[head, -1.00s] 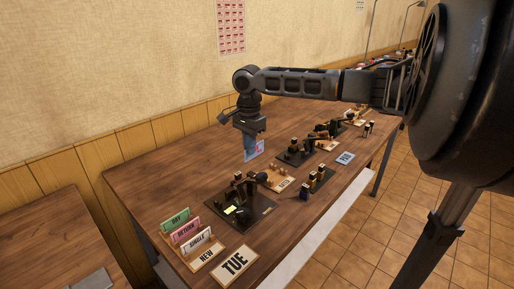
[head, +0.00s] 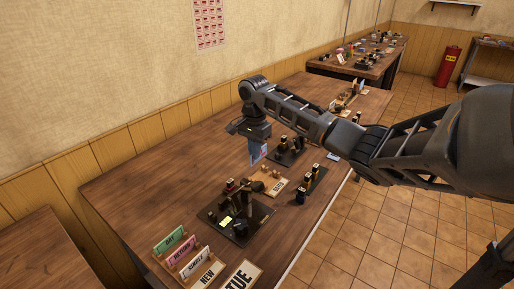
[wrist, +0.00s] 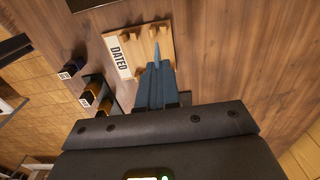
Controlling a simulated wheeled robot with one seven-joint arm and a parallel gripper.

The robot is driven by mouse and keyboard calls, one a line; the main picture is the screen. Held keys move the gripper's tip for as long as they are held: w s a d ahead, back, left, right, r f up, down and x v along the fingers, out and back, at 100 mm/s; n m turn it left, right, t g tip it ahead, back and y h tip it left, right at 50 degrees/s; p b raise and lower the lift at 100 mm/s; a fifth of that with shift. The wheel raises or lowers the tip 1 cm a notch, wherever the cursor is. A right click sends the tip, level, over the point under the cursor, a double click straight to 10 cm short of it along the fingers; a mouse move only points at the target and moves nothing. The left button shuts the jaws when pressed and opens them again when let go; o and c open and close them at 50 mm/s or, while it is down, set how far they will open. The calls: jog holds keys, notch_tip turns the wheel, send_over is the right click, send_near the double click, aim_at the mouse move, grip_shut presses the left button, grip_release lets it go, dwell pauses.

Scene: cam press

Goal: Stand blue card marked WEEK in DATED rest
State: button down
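A blue card (head: 258,153) with a pale printed face hangs below my gripper (head: 257,136) in the head view; its wording is too small to read. My gripper is shut on the card and holds it above the table. The wrist view shows the card nearly edge-on (wrist: 156,82), pointing toward the DATED rest. The DATED rest (wrist: 139,36) is a light wooden plate with raised blocks and a DATED label. It also shows in the head view (head: 277,186), below and slightly right of the card. The card appears apart from the rest.
A black press (head: 237,218) stands in front of the rest. Green, pink and white cards (head: 187,250) stand at the front left. Bare table (head: 160,175) lies to the left.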

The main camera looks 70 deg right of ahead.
aim_at(254, 162)
jog(key=shift+f+b, duration=0.95)
jog(key=shift+f, duration=2.6)
jog(key=shift+f, duration=0.15)
jog(key=c, duration=0.7)
grip_release()
jog(key=shift+r+p, duration=1.1)
jog(key=shift+r, duration=2.35)
